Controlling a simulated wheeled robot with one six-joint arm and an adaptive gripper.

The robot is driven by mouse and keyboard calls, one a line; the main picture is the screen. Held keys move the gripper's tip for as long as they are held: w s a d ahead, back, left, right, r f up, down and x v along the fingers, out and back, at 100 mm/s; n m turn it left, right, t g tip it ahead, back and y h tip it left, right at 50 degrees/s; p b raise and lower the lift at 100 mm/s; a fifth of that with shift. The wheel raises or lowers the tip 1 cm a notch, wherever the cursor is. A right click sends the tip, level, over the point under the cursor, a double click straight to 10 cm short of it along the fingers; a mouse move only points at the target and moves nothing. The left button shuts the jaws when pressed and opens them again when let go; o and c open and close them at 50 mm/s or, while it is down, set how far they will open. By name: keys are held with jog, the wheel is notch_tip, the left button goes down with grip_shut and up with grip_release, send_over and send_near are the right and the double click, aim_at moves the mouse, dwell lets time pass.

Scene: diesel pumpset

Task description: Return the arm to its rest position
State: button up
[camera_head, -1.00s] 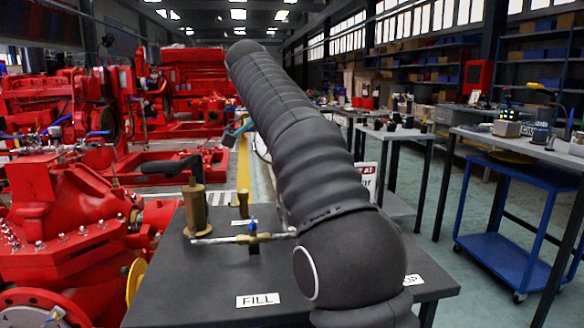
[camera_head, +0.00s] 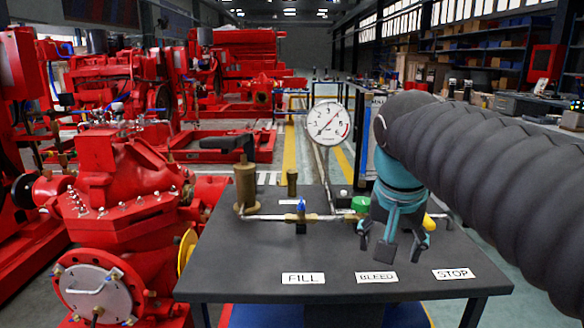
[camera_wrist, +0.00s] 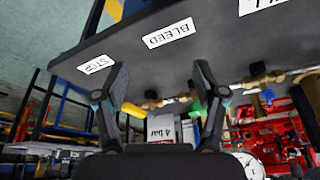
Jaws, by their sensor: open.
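My gripper (camera_head: 393,243) hangs from my dark ribbed arm over the right part of the black table (camera_head: 240,262), above the BLEED label (camera_head: 377,277). Its fingers are apart with nothing between them. In the wrist view my gripper (camera_wrist: 160,85) also shows its two fingers spread and empty. The table edge and the STOP label (camera_wrist: 96,64) appear upside down there. My gripper hides part of the pipe and a yellow handle (camera_head: 428,221) behind it. A green knob (camera_head: 360,204) is just left of the gripper.
A pressure gauge (camera_head: 327,123) stands at the back of the table. A brass hand pump (camera_head: 246,185) and a blue-handled valve (camera_head: 300,206) are on the left. A red pump (camera_head: 120,190) is beside the table. The table front near the FILL label (camera_head: 303,278) is clear.

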jog(key=s+f+n+t+y, duration=0.1)
jog(key=s+f+n, duration=0.3)
jog(key=s+f, duration=0.7)
notch_tip(320, 180, down, 4)
jog(key=shift+s+r+n+t, duration=0.25)
jog(key=shift+s+n+t, duration=0.1)
jog(key=shift+n+t, duration=0.05)
